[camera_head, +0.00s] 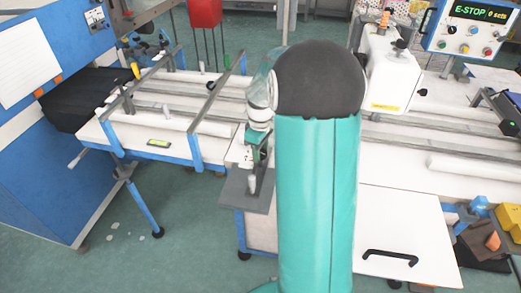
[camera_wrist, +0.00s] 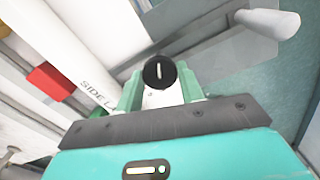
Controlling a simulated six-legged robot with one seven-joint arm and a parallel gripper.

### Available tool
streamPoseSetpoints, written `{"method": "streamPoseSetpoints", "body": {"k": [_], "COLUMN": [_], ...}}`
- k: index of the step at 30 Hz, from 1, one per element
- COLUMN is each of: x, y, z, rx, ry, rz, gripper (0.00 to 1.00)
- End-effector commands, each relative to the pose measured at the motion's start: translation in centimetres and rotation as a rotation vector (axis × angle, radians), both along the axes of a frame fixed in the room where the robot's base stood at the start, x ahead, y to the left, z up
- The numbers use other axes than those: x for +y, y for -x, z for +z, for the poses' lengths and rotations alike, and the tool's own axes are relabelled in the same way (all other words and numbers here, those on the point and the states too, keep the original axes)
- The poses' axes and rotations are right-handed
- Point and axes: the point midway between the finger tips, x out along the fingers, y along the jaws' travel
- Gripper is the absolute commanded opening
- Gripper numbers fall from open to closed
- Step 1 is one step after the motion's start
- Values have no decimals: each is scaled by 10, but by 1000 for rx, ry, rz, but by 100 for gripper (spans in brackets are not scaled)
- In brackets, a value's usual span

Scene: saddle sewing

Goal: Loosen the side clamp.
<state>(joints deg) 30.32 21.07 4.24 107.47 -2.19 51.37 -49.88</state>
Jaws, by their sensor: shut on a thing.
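In the wrist view a round black knob (camera_wrist: 158,72) with a white line across its face sits between the green fingers of my gripper (camera_wrist: 160,88). The fingers are shut on it, one on each side. A white part shows just below the knob. Next to it is a white surface with partly covered lettering that begins "SIDE" (camera_wrist: 95,92). I take the knob to be the side clamp's; the rest of the clamp is hidden. In the head view my gripper (camera_head: 254,158) points down at the table's front edge, and the knob cannot be made out there.
A grey plate (camera_head: 236,187) juts from the table edge below my gripper. In the wrist view a white rounded handle (camera_wrist: 268,22) and a red block (camera_wrist: 50,80) lie nearby. Rails (camera_head: 150,88) and a white machine (camera_head: 389,75) stand on the table. My arm hides the middle.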

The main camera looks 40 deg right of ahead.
Motion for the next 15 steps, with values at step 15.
{"method": "streamPoseSetpoints", "body": {"k": [15], "x": [0], "y": [0], "z": [2], "rx": [-3], "ry": [2], "rz": [470], "gripper": [15]}}
